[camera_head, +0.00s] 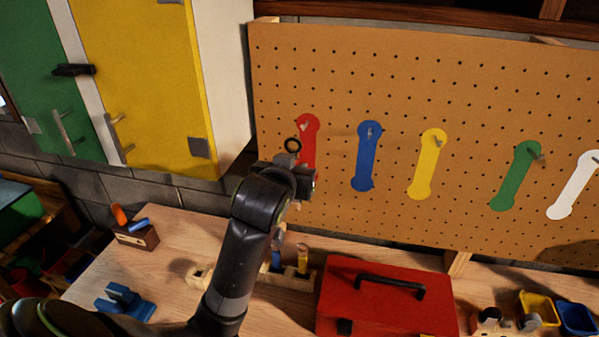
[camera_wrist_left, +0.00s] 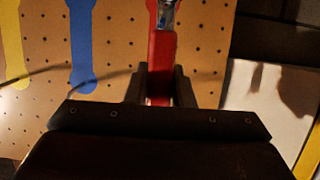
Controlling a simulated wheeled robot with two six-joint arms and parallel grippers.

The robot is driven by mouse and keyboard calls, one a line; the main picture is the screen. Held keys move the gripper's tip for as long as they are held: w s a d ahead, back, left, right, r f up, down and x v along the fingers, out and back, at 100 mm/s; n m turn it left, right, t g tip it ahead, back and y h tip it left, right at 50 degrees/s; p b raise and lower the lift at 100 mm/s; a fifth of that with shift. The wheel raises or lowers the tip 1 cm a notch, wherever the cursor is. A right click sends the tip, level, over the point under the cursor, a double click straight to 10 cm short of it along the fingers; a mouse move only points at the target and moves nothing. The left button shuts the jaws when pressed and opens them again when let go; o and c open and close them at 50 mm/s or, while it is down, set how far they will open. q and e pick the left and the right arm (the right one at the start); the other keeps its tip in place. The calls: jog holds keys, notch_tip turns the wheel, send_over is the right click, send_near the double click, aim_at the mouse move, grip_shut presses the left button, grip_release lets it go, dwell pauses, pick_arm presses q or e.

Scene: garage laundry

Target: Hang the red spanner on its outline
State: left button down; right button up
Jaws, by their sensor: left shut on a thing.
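The red spanner (camera_wrist_left: 161,62) is upright in the fingers of my left gripper (camera_wrist_left: 160,88) in the left wrist view, its metal head at the top. In the head view my left gripper (camera_head: 295,178) is in front of the pegboard's left part. A dark ring (camera_head: 292,145), seemingly the spanner's end, shows just above it. The red outline (camera_head: 309,131) with its hook is right behind, partly covered by the gripper. In the wrist view a bit of red outline (camera_wrist_left: 152,8) shows beside the spanner's head. I cannot tell whether the spanner touches the hook. My right gripper is not in view.
The pegboard (camera_head: 400,80) also carries blue (camera_head: 365,165), yellow (camera_head: 428,165), green (camera_head: 515,180) and white (camera_head: 575,188) outlines. A red toolbox (camera_head: 370,305) and a wooden rack (camera_head: 295,279) stand on the bench below. A yellow cabinet (camera_head: 140,80) is at the left.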

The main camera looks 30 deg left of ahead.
aim_at(308, 148)
pick_arm(q)
jog(key=shift+r, duration=0.25)
jog(key=shift+r+x, duration=0.15)
jog(key=shift+x, duration=0.6)
jog(key=shift+r+x, duration=0.15)
jog(key=shift+x, duration=0.6)
jog(key=shift+w+a+f, duration=0.1)
jog(key=shift+w+a, duration=0.15)
jog(key=shift+w, duration=0.7)
jog(key=shift+w+a+f, duration=0.1)
jog(key=shift+w+a, duration=0.1)
jog(key=shift+w, duration=0.7)
jog(key=shift+w+a, duration=0.25)
jog(key=shift+w, duration=0.7)
jog(key=shift+w+a+f, duration=0.15)
jog(key=shift+w+f, duration=0.45)
jog(key=c, duration=1.2)
grip_release()
jog(key=shift+o, duration=0.2)
